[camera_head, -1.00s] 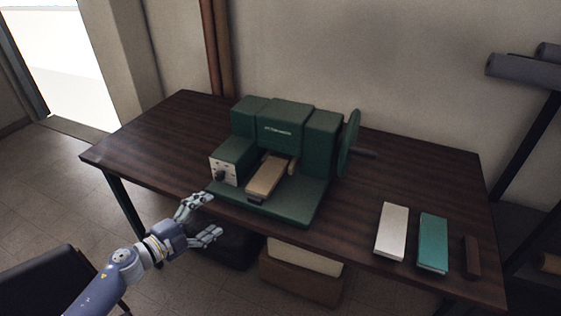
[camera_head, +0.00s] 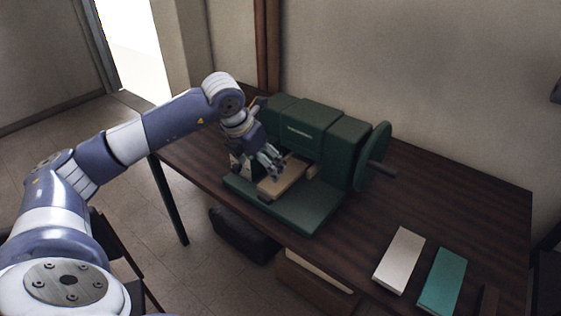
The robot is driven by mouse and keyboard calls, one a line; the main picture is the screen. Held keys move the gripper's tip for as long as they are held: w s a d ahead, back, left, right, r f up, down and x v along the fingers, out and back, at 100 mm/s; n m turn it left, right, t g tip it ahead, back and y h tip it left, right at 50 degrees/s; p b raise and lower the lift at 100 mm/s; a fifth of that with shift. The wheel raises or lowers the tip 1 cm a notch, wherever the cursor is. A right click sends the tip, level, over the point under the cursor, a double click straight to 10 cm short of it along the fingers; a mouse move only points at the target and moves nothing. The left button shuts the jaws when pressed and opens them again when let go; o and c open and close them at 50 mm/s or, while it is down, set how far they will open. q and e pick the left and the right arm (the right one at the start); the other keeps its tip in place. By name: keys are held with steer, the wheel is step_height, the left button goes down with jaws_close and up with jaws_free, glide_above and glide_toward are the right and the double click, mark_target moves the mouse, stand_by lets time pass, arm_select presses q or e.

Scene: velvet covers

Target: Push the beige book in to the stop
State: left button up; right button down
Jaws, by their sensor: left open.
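The beige book (camera_head: 288,183) lies flat on the bed of the green machine (camera_head: 313,207), its inner end toward the machine's upright body. My left gripper (camera_head: 276,167) is open, with its fingers pointing down at the book's left side, over or beside it. I cannot tell whether the fingers touch the book. The gripper and forearm hide the machine's pale control panel and part of its left side. My right gripper is not in view.
A green handwheel (camera_head: 372,157) with a handle sticks out at the machine's right. A white book (camera_head: 400,260) and a teal book (camera_head: 442,281) lie on the dark wooden table (camera_head: 465,206) at the right. The table between them and the machine is clear.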

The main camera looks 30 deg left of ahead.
mark_target(272, 184)
arm_select(q)
steer(key=shift+s+a, duration=0.1)
steer(key=shift+a, duration=0.05)
steer(key=p+x, duration=0.2)
steer(key=x, duration=0.7)
steer(key=shift+w+f, duration=0.2)
steer(key=shift+f, duration=0.1)
steer(key=shift+w+f, duration=0.2)
steer(key=shift+f, duration=0.4)
steer(key=c, duration=1.2)
